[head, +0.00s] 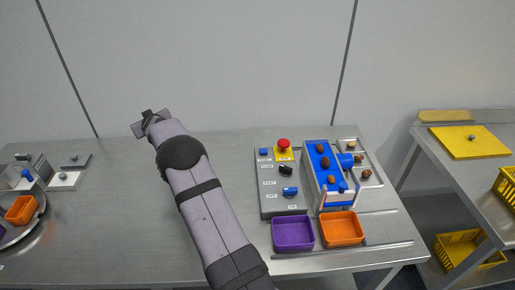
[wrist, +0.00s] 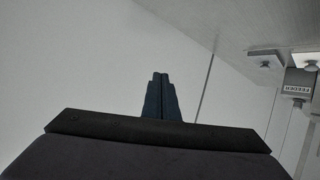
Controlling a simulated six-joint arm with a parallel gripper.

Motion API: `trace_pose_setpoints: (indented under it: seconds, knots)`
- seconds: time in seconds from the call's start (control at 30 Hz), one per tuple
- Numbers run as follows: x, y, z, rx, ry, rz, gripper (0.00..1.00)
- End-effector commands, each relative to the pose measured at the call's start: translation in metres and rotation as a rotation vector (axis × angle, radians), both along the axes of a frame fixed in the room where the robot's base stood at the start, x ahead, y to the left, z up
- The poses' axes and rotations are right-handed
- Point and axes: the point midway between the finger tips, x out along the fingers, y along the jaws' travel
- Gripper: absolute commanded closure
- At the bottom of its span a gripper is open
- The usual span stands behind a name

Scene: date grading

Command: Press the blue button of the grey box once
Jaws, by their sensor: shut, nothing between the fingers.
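The grey box (head: 268,206) lies on the steel table right of my arm in the head view. Its small square blue button (head: 263,152) is at the far left corner, beside a red mushroom button (head: 283,144) on a yellow plate. A black knob (head: 286,170) and a blue switch (head: 290,191) sit nearer on the box. My gripper is shut and empty, its two dark fingers together in the wrist view (wrist: 162,78). In the head view it is mostly hidden behind my wrist, left of the box and well apart from it. The wrist view does not show the box.
A blue-topped unit (head: 311,172) with brown dates stands right of the box. Purple (head: 293,247) and orange (head: 342,242) trays lie in front. A labelled feeder part (wrist: 298,82) shows in the wrist view. The table between my arm and the box is clear.

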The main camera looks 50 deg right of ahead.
Motion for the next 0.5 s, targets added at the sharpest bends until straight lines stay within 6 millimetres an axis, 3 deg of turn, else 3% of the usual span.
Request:
trace_pose_setpoints:
  seconds: [0.03,0.2,0.5]
  knots:
    - [-0.013,-0.023,0.000,0.029,0.017,-0.026,1.00]
    - [-0.058,-0.084,-0.009,0.145,0.073,-0.093,1.00]
    - [-0.157,-0.174,-0.016,0.381,0.130,-0.214,1.00]
